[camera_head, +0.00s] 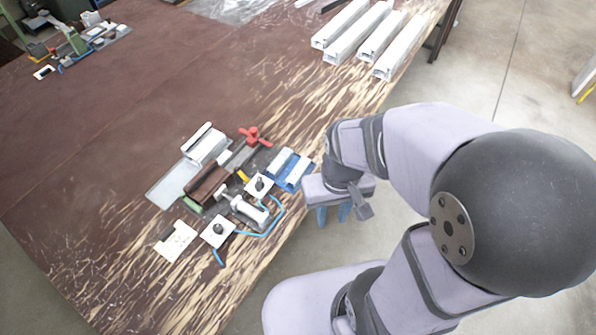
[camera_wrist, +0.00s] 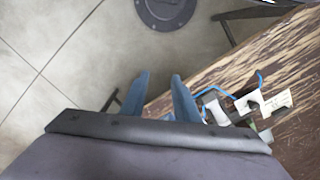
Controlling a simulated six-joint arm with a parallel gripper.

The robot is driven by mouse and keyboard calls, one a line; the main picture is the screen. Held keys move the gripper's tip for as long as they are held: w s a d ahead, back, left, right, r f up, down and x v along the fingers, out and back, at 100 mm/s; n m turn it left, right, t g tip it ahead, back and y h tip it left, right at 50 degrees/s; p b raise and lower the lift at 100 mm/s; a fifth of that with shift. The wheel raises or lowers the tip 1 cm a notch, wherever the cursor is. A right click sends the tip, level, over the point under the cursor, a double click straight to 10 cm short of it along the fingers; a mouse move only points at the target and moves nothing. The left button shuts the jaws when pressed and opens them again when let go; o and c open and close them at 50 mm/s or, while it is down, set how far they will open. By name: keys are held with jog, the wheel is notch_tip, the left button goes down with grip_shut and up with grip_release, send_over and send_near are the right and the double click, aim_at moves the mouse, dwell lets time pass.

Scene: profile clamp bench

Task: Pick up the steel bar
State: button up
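I cannot tell for certain which piece is the steel bar. Two short pale metal bars (camera_head: 278,161) lie on a blue holder (camera_head: 291,185) at the right end of the fixture, near the table edge. A darker grey bar (camera_head: 239,159) lies left of them, by a red-handled clamp (camera_head: 254,136). My gripper (camera_head: 333,216) hangs right of the blue holder, beyond the table edge and over the floor. Its blue fingers are apart and empty, as the wrist view (camera_wrist: 160,78) also shows. The wrist view shows only part of the fixture; no bar is clear there.
The fixture also carries a brown block (camera_head: 208,186), a white profile piece (camera_head: 205,146), white-plated black knobs (camera_head: 218,231) and blue hose (camera_head: 279,211). Several long white profiles (camera_head: 340,25) lie at the far right table edge. The brown table (camera_head: 110,120) is clear left of the fixture.

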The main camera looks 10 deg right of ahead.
jog(key=o, duration=0.4)
jog(key=shift+c, duration=0.2)
